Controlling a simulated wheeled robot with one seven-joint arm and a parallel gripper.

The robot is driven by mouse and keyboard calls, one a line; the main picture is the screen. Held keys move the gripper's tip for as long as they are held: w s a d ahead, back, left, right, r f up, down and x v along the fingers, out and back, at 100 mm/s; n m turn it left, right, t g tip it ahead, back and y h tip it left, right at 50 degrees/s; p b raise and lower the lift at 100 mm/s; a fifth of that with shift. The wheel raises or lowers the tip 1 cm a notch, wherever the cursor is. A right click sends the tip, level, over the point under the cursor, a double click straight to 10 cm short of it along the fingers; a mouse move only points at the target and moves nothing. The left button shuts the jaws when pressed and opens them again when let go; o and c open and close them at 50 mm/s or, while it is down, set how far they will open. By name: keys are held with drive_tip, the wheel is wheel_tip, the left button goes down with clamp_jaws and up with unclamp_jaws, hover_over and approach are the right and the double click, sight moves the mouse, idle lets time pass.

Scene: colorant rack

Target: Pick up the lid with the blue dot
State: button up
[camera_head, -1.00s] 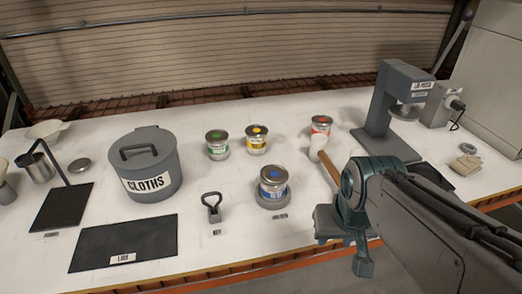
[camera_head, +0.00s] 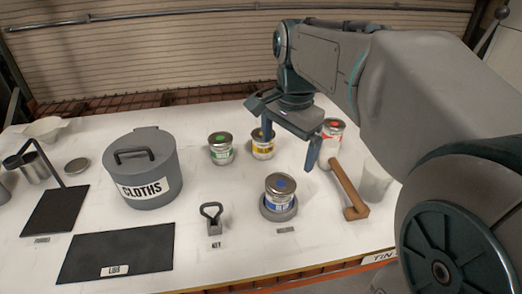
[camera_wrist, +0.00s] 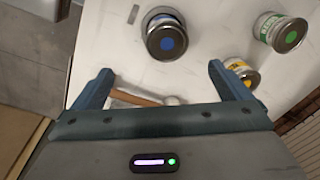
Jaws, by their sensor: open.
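The lid with the blue dot (camera_head: 281,184) sits on a blue-labelled tin (camera_head: 279,200), which stands on a round grey base (camera_head: 265,213) near the front of the table. In the wrist view the lid (camera_wrist: 168,40) shows from above, beyond the fingertips and roughly centred between them. My gripper (camera_head: 287,150) is open and empty, above the table and behind the blue tin, by the yellow tin. Both fingers show spread in the wrist view (camera_wrist: 160,70). The lid touches neither finger.
Green (camera_head: 221,148), yellow (camera_head: 263,144) and red (camera_head: 333,130) tins stand behind. A wooden-handled tool (camera_head: 347,188) and a whitish cup (camera_head: 375,182) are at right. A key-like opener (camera_head: 212,217), cloths bin (camera_head: 143,172) and black lids mat (camera_head: 115,253) are left.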

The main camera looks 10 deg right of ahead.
drive_tip(key=w+r+m, duration=0.1)
drive_tip(key=w+m, duration=0.1)
hover_over(282, 183)
drive_tip(key=f, duration=0.8)
drive_tip(key=shift+s+a+f+b, duration=0.1)
drive_tip(key=shift+s+a+b, duration=0.05)
drive_tip(key=shift+s+b, duration=0.15)
drive_tip(key=shift+w+d+f, duration=0.1)
drive_tip(key=shift+w+f, duration=0.05)
drive_tip(key=shift+f, duration=1.15)
drive_tip(key=shift+w+d+f, duration=0.1)
drive_tip(key=shift+w+f, duration=0.05)
drive_tip(key=shift+f, duration=1.15)
drive_tip(key=c, duration=1.1)
